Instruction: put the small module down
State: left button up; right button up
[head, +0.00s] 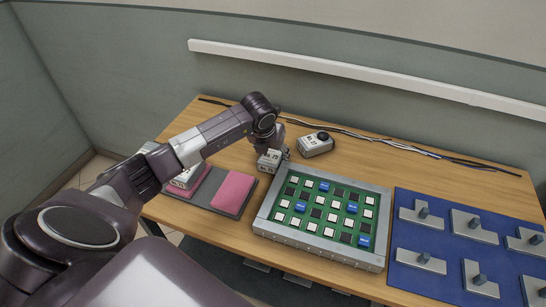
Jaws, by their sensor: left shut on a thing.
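My left gripper (278,147) is shut on the small module (268,160), a pale grey box with dark lettering. The gripper partly covers its back and right side. The module is by the upper left corner of the framed green board, to the right of the pink pads. I cannot tell whether its underside touches the table. My right gripper is not in view.
A larger pale box with a black round top (316,145) stands behind the framed green board (318,252). Another pale box (187,179) sits on the dark mat with pink pads (235,191), partly behind my arm. A blue mat (404,256) holds grey brackets. Cables (370,139) run along the back.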

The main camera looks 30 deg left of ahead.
pick_arm(q)
jog(key=c, duration=0.8)
jog(key=shift+r, duration=0.1)
